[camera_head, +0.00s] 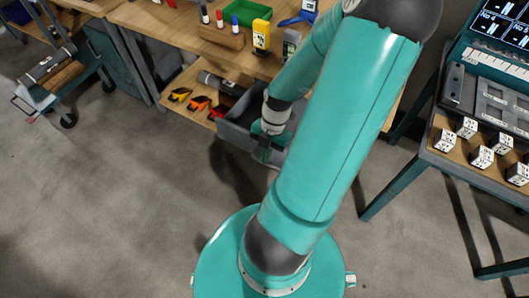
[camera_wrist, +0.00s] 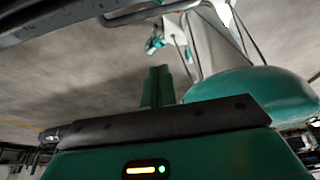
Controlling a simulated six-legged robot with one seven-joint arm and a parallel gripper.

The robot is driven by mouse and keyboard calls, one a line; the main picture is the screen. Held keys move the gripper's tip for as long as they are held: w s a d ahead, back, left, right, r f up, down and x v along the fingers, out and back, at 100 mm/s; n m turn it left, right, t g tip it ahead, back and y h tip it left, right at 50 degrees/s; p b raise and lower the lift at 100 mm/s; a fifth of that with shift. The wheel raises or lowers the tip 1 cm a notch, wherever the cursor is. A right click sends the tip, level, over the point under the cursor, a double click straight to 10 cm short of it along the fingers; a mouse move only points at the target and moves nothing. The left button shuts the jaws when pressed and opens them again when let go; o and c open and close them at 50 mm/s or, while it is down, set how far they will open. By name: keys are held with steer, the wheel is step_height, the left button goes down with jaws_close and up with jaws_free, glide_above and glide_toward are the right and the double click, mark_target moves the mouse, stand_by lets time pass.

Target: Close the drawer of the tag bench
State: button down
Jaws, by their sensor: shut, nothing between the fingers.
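The tag bench (camera_head: 165,22) has a wooden top and stands at the top middle of the head view. Its grey drawer (camera_head: 232,128) is pulled out below the top, toward my base. My gripper (camera_head: 264,154) is at the drawer's front, by its right part; my arm covers the drawer's right end. Whether the gripper touches the drawer cannot be told. In the wrist view the green fingers (camera_wrist: 158,72) are together with nothing between them. A grey edge with a bar-like handle (camera_wrist: 140,13) crosses the top of that view, apart from the fingertips.
A lower shelf (camera_head: 178,84) holds orange and yellow clamps. A green tray (camera_head: 246,13) and a yellow device (camera_head: 261,36) are on the bench top. A bench with white tagged cubes (camera_head: 482,157) stands right; a cart (camera_head: 60,78) stands left. The floor in front is clear.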

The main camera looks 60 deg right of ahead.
mark_target(268, 164)
steer(key=f, duration=0.2)
steer(key=d+f, duration=0.1)
steer(key=f, duration=0.4)
steer(key=shift+d+f, duration=0.25)
steer(key=shift+f, duration=0.1)
steer(key=shift+d, duration=0.15)
